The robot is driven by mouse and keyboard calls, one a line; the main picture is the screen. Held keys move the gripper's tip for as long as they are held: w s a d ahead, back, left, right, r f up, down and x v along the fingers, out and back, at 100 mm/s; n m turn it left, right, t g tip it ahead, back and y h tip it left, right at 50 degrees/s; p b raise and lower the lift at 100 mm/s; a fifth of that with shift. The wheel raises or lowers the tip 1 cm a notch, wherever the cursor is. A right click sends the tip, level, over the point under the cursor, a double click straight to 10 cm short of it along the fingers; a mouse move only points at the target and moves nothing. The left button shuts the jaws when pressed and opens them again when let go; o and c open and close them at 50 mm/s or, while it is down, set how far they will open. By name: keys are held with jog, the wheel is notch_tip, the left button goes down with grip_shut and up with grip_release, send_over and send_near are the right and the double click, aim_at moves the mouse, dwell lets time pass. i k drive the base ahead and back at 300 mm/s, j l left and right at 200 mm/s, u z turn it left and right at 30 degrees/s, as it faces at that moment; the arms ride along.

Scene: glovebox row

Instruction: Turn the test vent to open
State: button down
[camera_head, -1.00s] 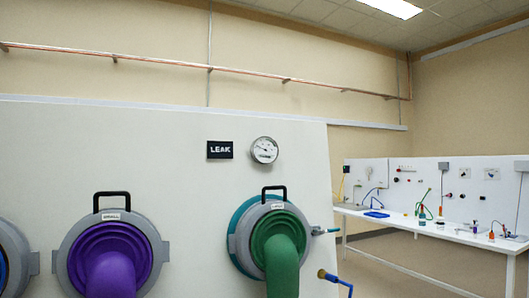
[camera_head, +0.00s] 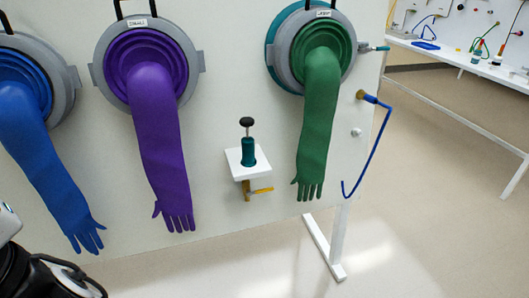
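No label reading test vent can be made out, so I cannot tell which fitting it is. A brass fitting with a yellow lever (camera_head: 258,190) hangs under a small white shelf (camera_head: 236,168). The lever points right, roughly level. A teal hand pump with a black knob (camera_head: 248,150) stands on this shelf. My gripper is not in view; only part of my arm (camera_head: 45,275) shows at the lower left, apart from all these.
Blue, purple (camera_head: 160,130) and green (camera_head: 318,120) gloves hang out from the white panel. A blue hose (camera_head: 383,140) hangs from a brass port at the panel's right edge. A white stand foot (camera_head: 325,250) is on the floor. A bench (camera_head: 470,100) stands behind right.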

aim_at(249, 193)
jog(key=i+l+u, duration=0.1)
jog(key=i, duration=0.95)
